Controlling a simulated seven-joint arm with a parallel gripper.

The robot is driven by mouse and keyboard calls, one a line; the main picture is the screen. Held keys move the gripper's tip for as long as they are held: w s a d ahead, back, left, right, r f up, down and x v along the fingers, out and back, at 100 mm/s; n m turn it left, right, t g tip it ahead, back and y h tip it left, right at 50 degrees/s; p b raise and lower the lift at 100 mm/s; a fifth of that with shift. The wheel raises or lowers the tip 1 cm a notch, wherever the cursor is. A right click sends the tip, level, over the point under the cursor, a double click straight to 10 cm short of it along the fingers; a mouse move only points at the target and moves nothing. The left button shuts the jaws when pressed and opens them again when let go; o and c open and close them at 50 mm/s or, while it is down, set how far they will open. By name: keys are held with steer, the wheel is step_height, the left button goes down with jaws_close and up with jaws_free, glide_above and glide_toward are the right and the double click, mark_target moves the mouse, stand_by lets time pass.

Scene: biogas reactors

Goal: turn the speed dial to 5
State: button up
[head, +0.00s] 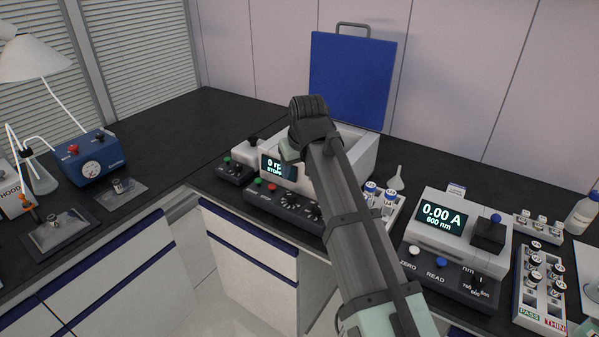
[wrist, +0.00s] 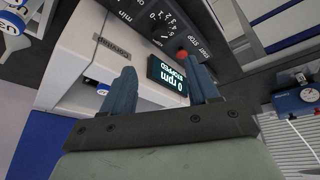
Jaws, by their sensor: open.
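The centrifuge (head: 360,150) stands on the bench with its blue lid (head: 350,80) raised. Its display (head: 278,168) reads 0 rpm, stopped, and also shows upside down in the wrist view (wrist: 168,82). Its dark front panel carries a dial (head: 289,199) and a second dial (head: 315,212) partly behind my arm. In the wrist view the panel's numbered scale (wrist: 160,20) lies at the top; I cannot make out the dial setting. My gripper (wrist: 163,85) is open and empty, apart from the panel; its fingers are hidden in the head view.
A red button (wrist: 182,55) and a green button (head: 257,181) sit beside the dials. Right stand capped tubes in a rack (head: 382,205) and a photometer (head: 455,240). A small dark control box (head: 235,170) stands left. The bench behind it is clear.

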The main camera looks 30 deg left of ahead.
steer(key=shift+s+d+f+n+g+h, duration=0.1)
steer(key=shift+s+d+n+g+h, duration=0.2)
steer(key=shift+n, duration=2.8)
steer(key=shift+s+d+f+n+g+h, duration=0.1)
steer(key=shift+d+n+g+h, duration=0.2)
steer(key=shift+n, duration=2.8)
steer(key=shift+s+d+n+g+h, duration=0.2)
steer(key=shift+n+h, duration=0.2)
steer(key=shift+n, duration=2.7)
